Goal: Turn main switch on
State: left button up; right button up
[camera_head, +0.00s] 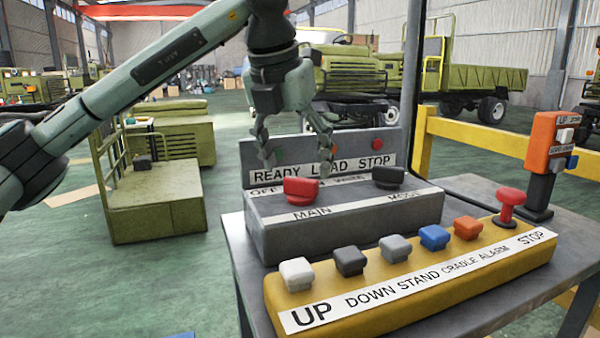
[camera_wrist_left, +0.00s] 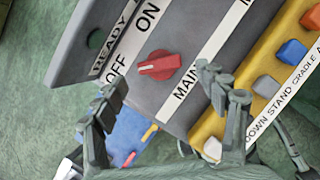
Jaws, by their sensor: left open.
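The main switch is a red knob (camera_head: 301,190) on top of the grey box (camera_head: 345,222), above the MAIN label. It also shows in the left wrist view (camera_wrist_left: 159,65), where its white mark points toward the OFF label (camera_wrist_left: 117,65); the ON label (camera_wrist_left: 148,17) is higher up. My left gripper (camera_head: 296,160) hangs over the back of the box with its fingers spread, above and behind the knob and apart from it. In the left wrist view its open fingers (camera_wrist_left: 162,90) lie to either side, below the knob. My right gripper is not in view.
A black MODE knob (camera_head: 389,177) sits right of the red one. An upright panel marked READY, LOAD, STOP (camera_head: 255,157) stands behind. A yellow button box (camera_head: 440,280) with several buttons and a red mushroom button (camera_head: 510,203) is in front. An orange pendant (camera_head: 543,145) stands at right.

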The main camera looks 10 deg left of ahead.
aim_at(300, 179)
pick_arm(q)
jog(key=x, duration=0.2)
jog(key=shift+w+f, duration=0.1)
jog(key=shift+f, duration=0.15)
jog(key=shift+w+d+f, duration=0.1)
jog(key=shift+w+f, duration=0.15)
jog(key=shift+f, duration=0.25)
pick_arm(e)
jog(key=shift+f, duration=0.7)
pick_arm(q)
jog(key=shift+c, duration=0.2)
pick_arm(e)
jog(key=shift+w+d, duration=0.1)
